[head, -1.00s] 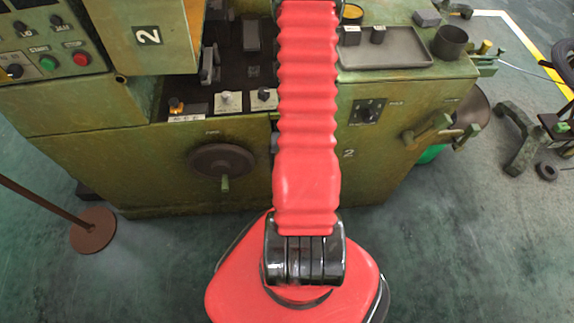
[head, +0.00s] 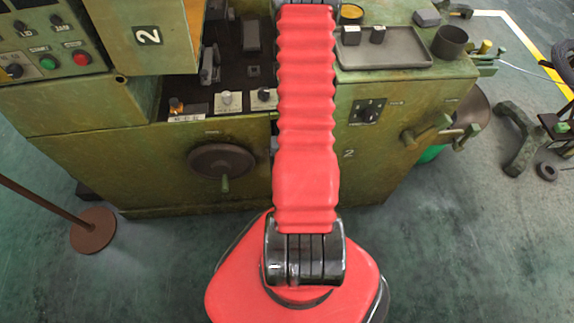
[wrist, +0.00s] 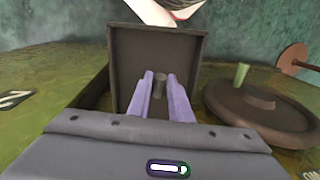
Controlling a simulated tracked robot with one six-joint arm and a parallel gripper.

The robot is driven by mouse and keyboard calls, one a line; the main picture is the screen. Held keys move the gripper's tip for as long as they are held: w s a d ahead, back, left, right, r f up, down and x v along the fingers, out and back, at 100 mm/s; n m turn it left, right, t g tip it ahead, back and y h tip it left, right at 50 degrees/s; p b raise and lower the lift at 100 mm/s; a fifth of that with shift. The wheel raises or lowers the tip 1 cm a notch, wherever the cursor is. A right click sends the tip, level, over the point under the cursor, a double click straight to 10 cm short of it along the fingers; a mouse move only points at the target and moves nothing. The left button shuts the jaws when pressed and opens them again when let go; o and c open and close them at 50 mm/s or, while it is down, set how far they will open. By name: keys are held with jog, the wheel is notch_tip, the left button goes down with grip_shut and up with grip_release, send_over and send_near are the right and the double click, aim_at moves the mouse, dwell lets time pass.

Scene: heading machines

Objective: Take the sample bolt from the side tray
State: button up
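The sample bolt (wrist: 159,84) is a small grey-brown cylinder in the wrist view, in the dark square side tray (wrist: 183,48). My gripper (wrist: 160,77) has two pale purple fingers that stand apart, with the bolt showing in the gap between them. A gap seems to show on each side of the bolt; whether either finger touches it is hard to tell. In the head view my red arm hides the gripper, the bolt and nearly all of the side tray.
A handwheel (wrist: 270,118) with a green handle is just right of the side tray; it also shows in the head view (head: 221,160). A separate grey tray (head: 402,58) with dark blocks lies on the machine top. A rust-brown stand (head: 92,231) is at left.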

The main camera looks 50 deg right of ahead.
grip_shut()
jog(key=shift+r, duration=0.1)
notch_tip(320, 180, up, 10)
dwell(0.9)
dwell(0.5)
